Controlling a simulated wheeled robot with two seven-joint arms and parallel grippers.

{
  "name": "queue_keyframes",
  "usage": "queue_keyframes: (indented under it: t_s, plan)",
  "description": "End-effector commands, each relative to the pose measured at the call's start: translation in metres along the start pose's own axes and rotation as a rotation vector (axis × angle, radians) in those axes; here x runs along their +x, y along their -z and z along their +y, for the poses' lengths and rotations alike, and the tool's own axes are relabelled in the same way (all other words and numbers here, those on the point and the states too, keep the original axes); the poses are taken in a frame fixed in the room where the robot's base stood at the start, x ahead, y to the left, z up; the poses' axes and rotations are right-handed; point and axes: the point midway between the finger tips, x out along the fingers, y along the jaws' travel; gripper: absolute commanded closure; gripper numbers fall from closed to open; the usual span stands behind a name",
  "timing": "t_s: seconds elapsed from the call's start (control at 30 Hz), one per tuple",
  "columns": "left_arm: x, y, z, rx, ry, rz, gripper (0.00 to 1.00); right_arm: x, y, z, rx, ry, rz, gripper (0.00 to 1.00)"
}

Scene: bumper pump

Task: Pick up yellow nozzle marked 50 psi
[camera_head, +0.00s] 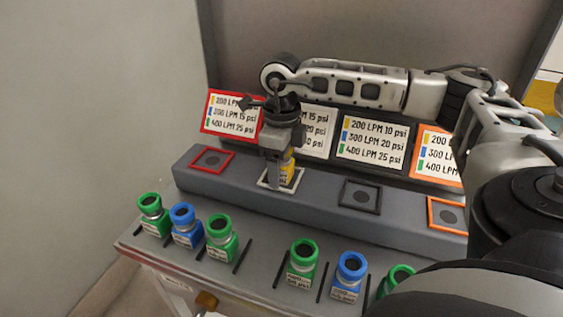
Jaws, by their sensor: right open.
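A yellow nozzle (287,174) stands in the white-framed spot (267,183) on the raised grey ledge. Its label is too small and too covered to read. My right gripper (279,178) points down over it from above, with its fingers at the nozzle's sides. The gripper is open, and its near finger hides part of the nozzle. I cannot tell whether the fingers touch it. My left gripper is not in view.
Green nozzles (222,240) and blue nozzles (187,228) stand along the lower front shelf between dark dividers. Red (211,161), black (360,196) and orange (446,214) framed spots on the ledge are empty. Sign cards (373,143) stand behind. My right arm covers the right side.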

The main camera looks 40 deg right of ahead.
Motion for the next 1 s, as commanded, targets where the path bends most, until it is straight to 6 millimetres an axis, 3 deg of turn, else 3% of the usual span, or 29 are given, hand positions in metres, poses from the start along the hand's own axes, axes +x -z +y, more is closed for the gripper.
queue_keyframes:
  t_s: [0.07, 0.23, 0.27, 0.67, 0.87, 1.0]
  plan:
    - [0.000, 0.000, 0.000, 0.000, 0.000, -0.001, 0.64, 0.000, 0.000, 0.000, 0.000, 0.000, 0.000, 0.38]
    - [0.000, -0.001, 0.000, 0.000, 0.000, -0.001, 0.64, 0.000, 0.000, 0.000, 0.000, 0.000, 0.000, 0.86]
    - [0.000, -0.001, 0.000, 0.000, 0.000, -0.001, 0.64, 0.000, 0.000, 0.000, 0.000, 0.000, 0.000, 0.88]
    - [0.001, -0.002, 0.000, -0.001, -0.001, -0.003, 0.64, -0.007, -0.001, 0.000, 0.000, 0.001, -0.005, 0.88]
    - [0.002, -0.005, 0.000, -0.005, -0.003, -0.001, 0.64, -0.033, -0.002, 0.000, -0.001, 0.001, -0.007, 0.88]
    - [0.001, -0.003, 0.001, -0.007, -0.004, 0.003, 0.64, -0.058, 0.002, 0.022, -0.007, 0.002, -0.007, 0.88]
